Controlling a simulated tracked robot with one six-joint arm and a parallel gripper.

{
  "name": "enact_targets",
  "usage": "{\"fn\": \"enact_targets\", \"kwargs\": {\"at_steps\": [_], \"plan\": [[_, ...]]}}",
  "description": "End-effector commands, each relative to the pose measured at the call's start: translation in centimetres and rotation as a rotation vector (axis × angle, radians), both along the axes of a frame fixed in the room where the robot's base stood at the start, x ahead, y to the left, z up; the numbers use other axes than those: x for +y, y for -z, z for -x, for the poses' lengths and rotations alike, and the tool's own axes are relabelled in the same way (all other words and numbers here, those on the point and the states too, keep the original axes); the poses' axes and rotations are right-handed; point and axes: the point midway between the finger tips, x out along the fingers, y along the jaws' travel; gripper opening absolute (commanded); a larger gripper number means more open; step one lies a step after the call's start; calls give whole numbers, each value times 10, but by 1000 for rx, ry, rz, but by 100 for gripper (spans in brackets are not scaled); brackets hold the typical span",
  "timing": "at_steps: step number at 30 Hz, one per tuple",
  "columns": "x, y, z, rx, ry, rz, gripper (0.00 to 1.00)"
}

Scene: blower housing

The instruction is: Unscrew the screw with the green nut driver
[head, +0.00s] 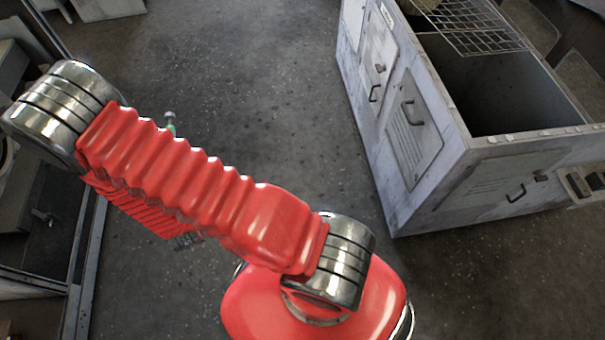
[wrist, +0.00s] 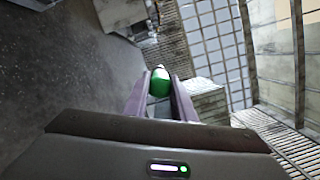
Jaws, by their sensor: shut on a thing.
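My gripper (wrist: 160,92) is shut on the green nut driver (wrist: 160,82) in the wrist view; its rounded green end shows between the two fingers. In the head view, a small bit of the green nut driver (head: 170,126) with a grey tip shows just above my red arm. The arm hides the rest of the driver and most of my gripper there. I cannot make out the screw in either view.
A grey metal cabinet (head: 405,130) with an open top and a wire grid (head: 465,25) stands at the right. A framed metal structure (head: 75,250) is at the left. The dark floor (head: 260,90) between them is clear. The wrist view shows a slatted rack (wrist: 290,140) at the right.

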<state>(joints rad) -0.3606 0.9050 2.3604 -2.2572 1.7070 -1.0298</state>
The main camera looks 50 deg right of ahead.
Motion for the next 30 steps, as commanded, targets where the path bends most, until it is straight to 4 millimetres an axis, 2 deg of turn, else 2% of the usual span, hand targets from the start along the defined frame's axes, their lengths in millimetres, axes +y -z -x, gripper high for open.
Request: {"fn": "enact_targets", "kwargs": {"at_steps": [14, 18, 20, 23, 30], "plan": [[7, 0, 0, 0, -13, 0, 0], [-2, 4, -1, 1, 7, 0, 0], [-11, 8, -2, 2, 31, 0, 0], [-35, 20, -3, 3, 91, -1, 0], [-121, 62, 5, 8, 306, -3, 0]]}}
